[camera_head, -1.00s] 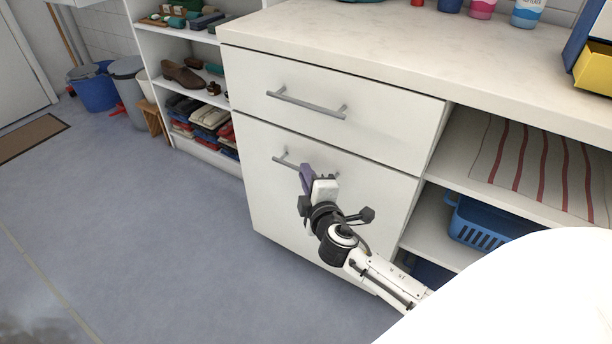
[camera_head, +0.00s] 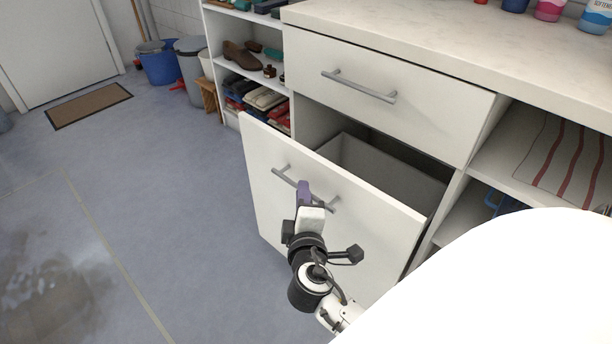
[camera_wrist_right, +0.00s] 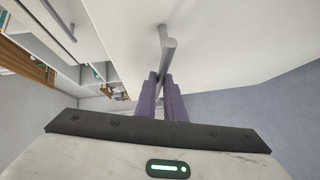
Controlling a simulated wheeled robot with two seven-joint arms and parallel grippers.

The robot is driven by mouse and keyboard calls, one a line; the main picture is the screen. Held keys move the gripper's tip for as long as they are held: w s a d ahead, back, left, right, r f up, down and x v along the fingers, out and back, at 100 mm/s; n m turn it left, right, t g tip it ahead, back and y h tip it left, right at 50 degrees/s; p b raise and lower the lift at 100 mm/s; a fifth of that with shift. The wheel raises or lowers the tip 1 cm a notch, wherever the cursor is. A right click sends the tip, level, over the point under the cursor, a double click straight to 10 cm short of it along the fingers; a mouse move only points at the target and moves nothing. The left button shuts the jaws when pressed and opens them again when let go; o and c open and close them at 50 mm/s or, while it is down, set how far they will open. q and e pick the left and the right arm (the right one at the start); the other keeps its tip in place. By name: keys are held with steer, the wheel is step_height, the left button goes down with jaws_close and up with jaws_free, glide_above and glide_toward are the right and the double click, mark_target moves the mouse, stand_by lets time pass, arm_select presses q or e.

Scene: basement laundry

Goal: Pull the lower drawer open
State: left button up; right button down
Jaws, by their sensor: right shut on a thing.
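The lower drawer (camera_head: 355,232) has a tall white front and stands partly pulled out of the cabinet, with its grey inside showing behind the front. Its bar handle (camera_head: 284,177) is grey metal. My right gripper (camera_head: 304,190) is shut on this handle near its middle. In the right wrist view the two purple fingers (camera_wrist_right: 162,98) close around the bar handle (camera_wrist_right: 167,48). The upper drawer (camera_head: 400,95) is closed, with its own bar handle (camera_head: 358,86) free. My left gripper is not in view.
Open shelves (camera_head: 505,190) to the right hold a striped cloth (camera_head: 560,150). A shoe shelf (camera_head: 245,65) stands behind on the left, beside buckets (camera_head: 157,62) and a brown doormat (camera_head: 90,105). The floor left of the drawer is clear.

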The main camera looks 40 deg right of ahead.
steer(key=shift+s+a, duration=0.1)
steer(key=shift+a, duration=0.15)
steer(key=c, duration=1.8)
jaws_free()
steer(key=shift+c, duration=0.2)
steer(key=shift+r, duration=0.1)
